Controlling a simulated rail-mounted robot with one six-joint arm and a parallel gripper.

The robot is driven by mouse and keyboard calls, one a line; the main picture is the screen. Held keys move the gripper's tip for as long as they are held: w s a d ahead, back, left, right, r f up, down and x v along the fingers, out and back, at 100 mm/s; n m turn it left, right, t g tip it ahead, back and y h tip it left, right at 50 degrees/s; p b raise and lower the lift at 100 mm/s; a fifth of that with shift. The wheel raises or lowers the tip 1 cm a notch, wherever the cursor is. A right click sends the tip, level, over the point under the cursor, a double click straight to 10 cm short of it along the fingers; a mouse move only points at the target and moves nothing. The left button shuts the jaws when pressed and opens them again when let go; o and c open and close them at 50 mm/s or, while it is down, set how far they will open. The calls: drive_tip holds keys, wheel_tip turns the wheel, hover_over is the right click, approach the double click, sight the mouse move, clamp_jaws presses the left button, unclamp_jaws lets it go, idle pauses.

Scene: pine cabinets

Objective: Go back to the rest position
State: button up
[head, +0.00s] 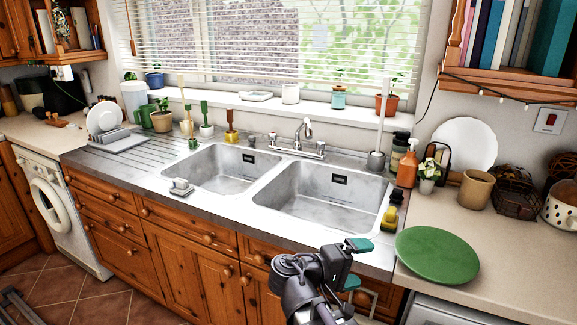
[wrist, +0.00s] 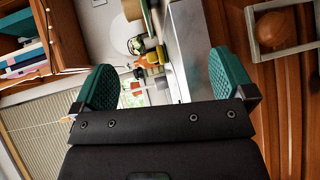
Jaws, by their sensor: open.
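My gripper (head: 356,263) is in the lower middle of the head view, in front of the wooden cabinet fronts and the counter's front edge, right of centre. Its two teal finger pads are spread apart and nothing shows between them. In the wrist view my gripper (wrist: 163,82) also shows wide apart and empty, with the pads at left and right. The counter and cabinets appear turned sideways in that view.
A double steel sink (head: 318,190) lies behind my gripper. A green plate (head: 437,254) lies on the right counter, close to the gripper. A soap bottle (head: 407,170) and a wicker basket (head: 515,190) stand farther back. The tiled floor (head: 75,300) at lower left is mostly clear.

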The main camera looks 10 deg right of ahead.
drive_tip(key=s+a+f+m+g+y+b, duration=0.1)
drive_tip(key=s+a+f+m+g+y, duration=0.1)
drive_tip(key=f+y, duration=0.6)
drive_tip(key=s+a+f+m+g+y+b, duration=0.1)
drive_tip(key=s+a+f+g+y+b, duration=0.1)
drive_tip(key=f+y, duration=0.55)
wheel_tip(320, 180, up, 14)
drive_tip(key=p, duration=1.4)
drive_tip(key=shift+w+r+p, duration=0.15)
drive_tip(key=shift+p, duration=0.25)
